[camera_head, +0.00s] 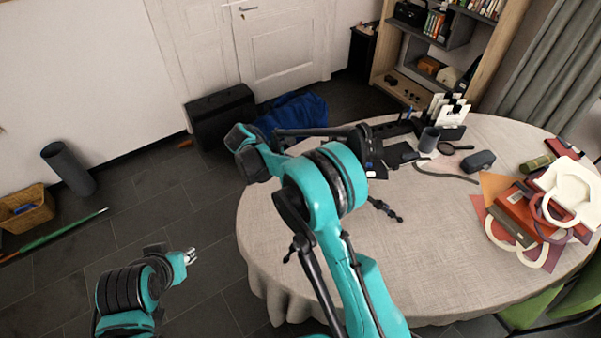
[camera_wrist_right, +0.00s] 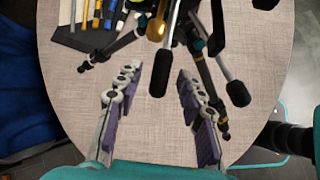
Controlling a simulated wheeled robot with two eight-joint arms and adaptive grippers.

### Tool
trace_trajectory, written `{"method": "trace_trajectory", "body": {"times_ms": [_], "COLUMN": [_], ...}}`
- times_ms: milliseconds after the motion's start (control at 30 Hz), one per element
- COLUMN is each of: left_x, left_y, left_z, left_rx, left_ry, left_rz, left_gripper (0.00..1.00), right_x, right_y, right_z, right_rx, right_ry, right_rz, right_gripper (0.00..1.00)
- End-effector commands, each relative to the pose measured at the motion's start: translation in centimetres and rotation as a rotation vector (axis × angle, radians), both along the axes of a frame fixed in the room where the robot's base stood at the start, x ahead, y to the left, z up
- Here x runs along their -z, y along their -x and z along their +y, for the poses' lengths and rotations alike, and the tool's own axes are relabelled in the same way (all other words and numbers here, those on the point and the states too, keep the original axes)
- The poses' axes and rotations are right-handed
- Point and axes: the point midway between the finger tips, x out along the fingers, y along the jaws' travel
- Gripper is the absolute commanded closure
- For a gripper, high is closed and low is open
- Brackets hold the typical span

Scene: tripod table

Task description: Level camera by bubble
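A black tripod (camera_head: 385,208) stands on the round table, mostly hidden behind my right arm in the head view; a foot and part of its upper body show. In the right wrist view its black legs and handles (camera_wrist_right: 160,74) fill the top, with a brass-coloured part (camera_wrist_right: 155,30) among them. I cannot make out the camera or a bubble level. My right gripper (camera_wrist_right: 157,72) is open and empty, its purple-padded fingers apart just short of the tripod. In the head view my right gripper is not clearly visible. My left gripper (camera_head: 190,256) hangs off the table over the floor; its opening is too small to judge.
The table (camera_head: 430,270) has bare cloth at its front. At its right lie books (camera_head: 520,215), a white headphone-like object (camera_head: 570,190) and a dark case (camera_head: 478,161). A grey cup (camera_head: 429,139) and magnifier (camera_head: 452,148) stand behind. A dark mat with tools (camera_wrist_right: 88,35) lies beside the tripod.

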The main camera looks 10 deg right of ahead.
Motion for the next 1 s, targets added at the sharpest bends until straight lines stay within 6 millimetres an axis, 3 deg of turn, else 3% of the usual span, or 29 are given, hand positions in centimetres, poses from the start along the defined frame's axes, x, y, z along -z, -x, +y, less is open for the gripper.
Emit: {"method": "trace_trajectory", "body": {"times_ms": [267,700,1000], "left_x": [0.0,0.0,0.0], "left_y": [0.0,0.0,0.0], "left_z": [0.0,0.0,0.0], "left_rx": [0.000,0.000,0.000], "left_ry": [0.000,0.000,0.000], "left_rz": [0.000,0.000,0.000], "left_gripper": [0.69,0.69,0.69], "right_x": [-0.9,-7.4,-9.0], "right_y": [0.0,0.1,0.1], "right_z": [0.7,6.6,8.0], "right_rx": [-0.001,-0.002,0.000], "right_ry": [0.000,-0.001,0.000], "right_rz": [-0.001,0.000,0.000], "right_gripper": [0.61,0.61,0.61]}}
